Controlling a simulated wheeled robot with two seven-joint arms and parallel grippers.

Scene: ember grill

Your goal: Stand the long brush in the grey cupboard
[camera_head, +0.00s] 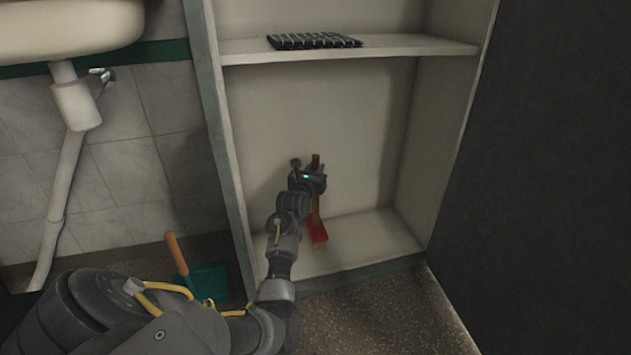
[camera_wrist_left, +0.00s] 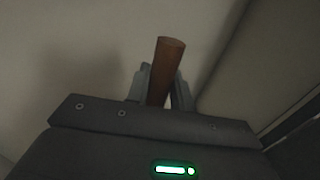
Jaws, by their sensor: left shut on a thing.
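The grey cupboard (camera_head: 218,160) stands open, with one shelf across it and a lower compartment. The long brush (camera_head: 318,232) has a brown handle and a red head with pale bristles. It is roughly upright inside the lower compartment, head down, close to the compartment floor; I cannot tell whether it touches. My left gripper (camera_head: 316,178) is shut on the brush handle. In the left wrist view the brown handle (camera_wrist_left: 167,70) sticks up between the two fingers (camera_wrist_left: 162,92). My right gripper is not in view.
A dark striped folded cloth (camera_head: 314,41) lies on the cupboard shelf (camera_head: 410,45). A teal dustpan (camera_head: 208,283) and an orange-brown handle (camera_head: 176,254) are on the floor left of the cupboard. A sink (camera_head: 60,30) with a white drainpipe (camera_head: 66,180) is at the left. The compartment floor right of the brush is clear.

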